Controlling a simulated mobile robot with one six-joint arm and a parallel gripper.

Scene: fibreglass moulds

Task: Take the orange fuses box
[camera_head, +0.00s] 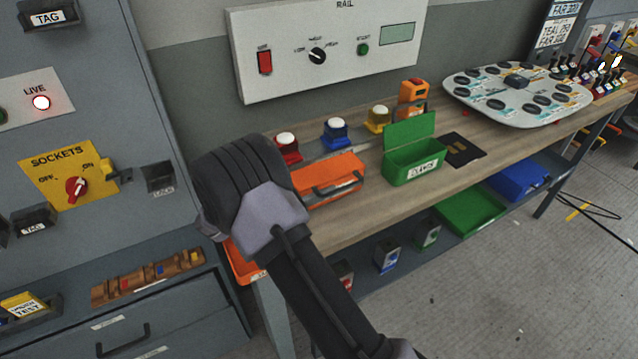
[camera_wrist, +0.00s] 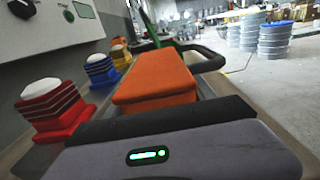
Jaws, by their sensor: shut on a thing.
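The orange fuses box (camera_head: 328,178) is on the wooden bench, lid down, beside the open green box. In the wrist view the orange box (camera_wrist: 155,75) fills the middle, directly ahead of my gripper (camera_wrist: 165,102). My gripper is shut on the box. In the head view my dark wrist covers the box's left end and most of the jaws. I cannot tell whether the box is clear of the bench top.
Red (camera_head: 288,147), blue (camera_head: 335,133) and yellow (camera_head: 378,119) buttons stand behind the box. The open green box (camera_head: 413,160) is to its right. A panel (camera_head: 325,50) is on the wall behind. A grey cabinet (camera_head: 90,150) stands left. Floor (camera_head: 500,290) at right is mostly clear.

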